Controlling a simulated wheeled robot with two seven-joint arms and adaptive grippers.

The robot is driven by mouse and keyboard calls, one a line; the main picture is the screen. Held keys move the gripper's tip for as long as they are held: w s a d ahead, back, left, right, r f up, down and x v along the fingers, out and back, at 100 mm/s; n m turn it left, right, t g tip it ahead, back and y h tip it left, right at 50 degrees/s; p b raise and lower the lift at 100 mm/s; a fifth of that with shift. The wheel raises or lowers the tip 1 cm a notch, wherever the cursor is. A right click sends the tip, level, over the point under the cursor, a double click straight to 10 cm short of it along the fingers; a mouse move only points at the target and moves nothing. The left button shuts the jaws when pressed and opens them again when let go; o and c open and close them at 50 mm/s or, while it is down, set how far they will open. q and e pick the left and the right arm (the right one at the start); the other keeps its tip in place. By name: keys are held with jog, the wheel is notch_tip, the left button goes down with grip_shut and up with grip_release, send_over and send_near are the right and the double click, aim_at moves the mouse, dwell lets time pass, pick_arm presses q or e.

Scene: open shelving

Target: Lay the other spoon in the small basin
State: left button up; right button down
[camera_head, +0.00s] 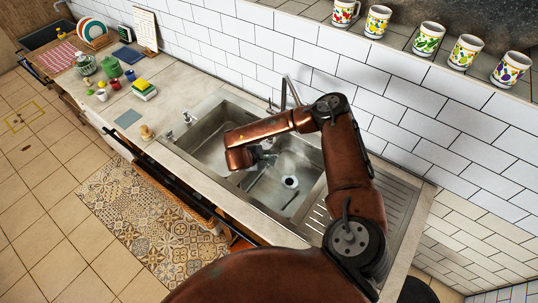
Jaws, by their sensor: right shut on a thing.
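My right gripper (266,158) is over the sink, near the divider between its two basins. It is shut on a thin thing, seemingly a spoon, mostly hidden by the gripper and wrist. The left basin (207,150) looks empty where it shows; part of it is behind my arm. In the right basin (305,170) a thin dark thing (290,202), perhaps the other spoon, lies near the round drain (290,182). It is too small to be sure. My left gripper is not in view.
A faucet (285,95) stands behind the sink, and a ribbed drainboard (392,205) lies to its right. A yellow-green sponge stack (144,89) and a small brown item (146,131) are on the left counter. Several mugs (429,38) stand on the ledge above.

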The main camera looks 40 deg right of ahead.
jog(key=shift+f+b, duration=5.85)
jog(key=shift+f, duration=3.25)
jog(key=c, duration=2)
grip_release()
jog(key=v, duration=0.8)
